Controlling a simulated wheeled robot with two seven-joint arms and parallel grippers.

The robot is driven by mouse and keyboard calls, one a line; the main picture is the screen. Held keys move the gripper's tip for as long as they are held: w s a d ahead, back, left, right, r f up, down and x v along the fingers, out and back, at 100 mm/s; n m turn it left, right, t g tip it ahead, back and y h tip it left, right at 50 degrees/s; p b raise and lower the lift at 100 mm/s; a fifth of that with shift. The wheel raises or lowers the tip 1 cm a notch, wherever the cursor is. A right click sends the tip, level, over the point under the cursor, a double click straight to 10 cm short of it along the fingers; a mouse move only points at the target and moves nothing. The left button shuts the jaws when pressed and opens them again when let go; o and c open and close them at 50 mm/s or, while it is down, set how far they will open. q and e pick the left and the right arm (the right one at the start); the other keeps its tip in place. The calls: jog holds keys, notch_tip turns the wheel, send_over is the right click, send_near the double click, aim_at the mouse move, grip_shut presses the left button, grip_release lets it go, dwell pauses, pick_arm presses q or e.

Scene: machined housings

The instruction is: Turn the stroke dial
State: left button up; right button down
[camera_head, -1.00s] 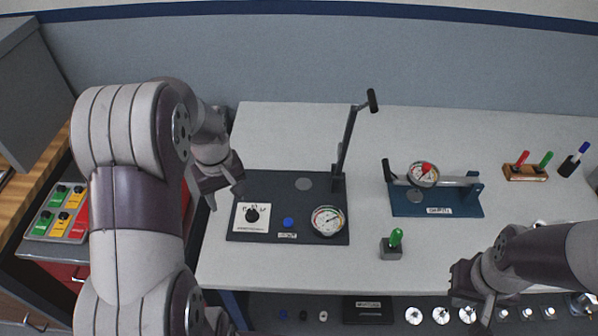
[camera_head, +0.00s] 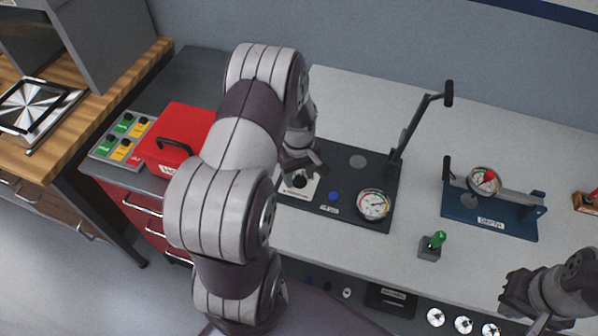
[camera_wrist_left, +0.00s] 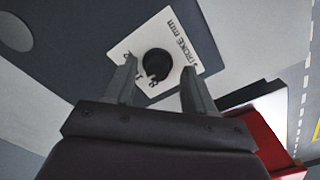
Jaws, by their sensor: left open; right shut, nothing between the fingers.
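The stroke dial is a black knob (camera_wrist_left: 157,63) on a white plate (camera_wrist_left: 185,50) marked "STROKE mm" in the left wrist view. In the head view the knob (camera_head: 300,180) sits at the left end of a dark panel (camera_head: 345,160), partly hidden by my left arm. My left gripper (camera_wrist_left: 158,82) is open, with its fingertips on either side of the knob's near part in the wrist view; I cannot tell whether they touch it. In the head view the left gripper (camera_head: 300,170) is over the plate. My right gripper (camera_head: 530,315) is shut and empty at the lower right.
The panel also bears a blue button (camera_head: 333,197), a gauge (camera_head: 373,205) and a raised lever (camera_head: 420,125). A red box (camera_head: 180,135) is left of my arm.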

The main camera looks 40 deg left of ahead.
pick_arm(q)
jog(key=shift+w+d+f, duration=0.15)
grip_shut()
jog(key=shift+m, duration=0.4)
jog(key=m+p, duration=0.1)
jog(key=m, duration=0.2)
jog(key=shift+m, duration=0.4)
jog(key=shift+m+p, duration=0.55)
jog(key=shift+m, duration=1.65)
jog(key=shift+w, duration=0.1)
grip_release()
